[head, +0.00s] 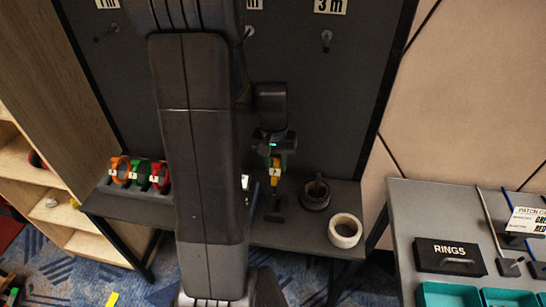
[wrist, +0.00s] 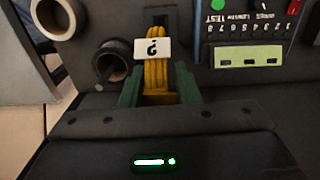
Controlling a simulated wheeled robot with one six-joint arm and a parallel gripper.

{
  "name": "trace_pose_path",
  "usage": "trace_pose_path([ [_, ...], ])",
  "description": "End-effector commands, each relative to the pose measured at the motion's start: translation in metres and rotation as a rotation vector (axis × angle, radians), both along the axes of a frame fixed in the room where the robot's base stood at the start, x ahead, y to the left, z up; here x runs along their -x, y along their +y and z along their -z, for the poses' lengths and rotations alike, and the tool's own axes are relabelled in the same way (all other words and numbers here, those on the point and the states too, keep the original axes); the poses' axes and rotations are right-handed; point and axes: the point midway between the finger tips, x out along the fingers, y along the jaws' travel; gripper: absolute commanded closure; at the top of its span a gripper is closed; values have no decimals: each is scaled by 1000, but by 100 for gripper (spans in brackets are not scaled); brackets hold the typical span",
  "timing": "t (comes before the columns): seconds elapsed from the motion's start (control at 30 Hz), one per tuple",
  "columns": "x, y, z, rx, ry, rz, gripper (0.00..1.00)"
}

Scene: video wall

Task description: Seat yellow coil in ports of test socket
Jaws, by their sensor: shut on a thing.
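My gripper (head: 275,150) is shut on the yellow coil (head: 275,163), which hangs below it over the dark bench. In the wrist view the coil (wrist: 156,72) sits between the two green fingers (wrist: 158,92) and bears a white tag with a question mark. In the head view my arm hides most of the unit.
A black roll (head: 315,195) and a white roll (head: 345,231) lie right of the coil. Orange, green and red tagged coils (head: 138,173) stand in a rack at the left. A side table (head: 415,200) holds a black RINGS box (head: 449,257) and teal trays.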

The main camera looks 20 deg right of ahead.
Motion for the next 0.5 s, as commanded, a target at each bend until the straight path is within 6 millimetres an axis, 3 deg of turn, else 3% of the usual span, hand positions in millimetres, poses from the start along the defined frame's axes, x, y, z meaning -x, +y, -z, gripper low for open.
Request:
trace_pose_path([
  [0.5, 0, 0, 49, -1, 1, 0, 100],
])
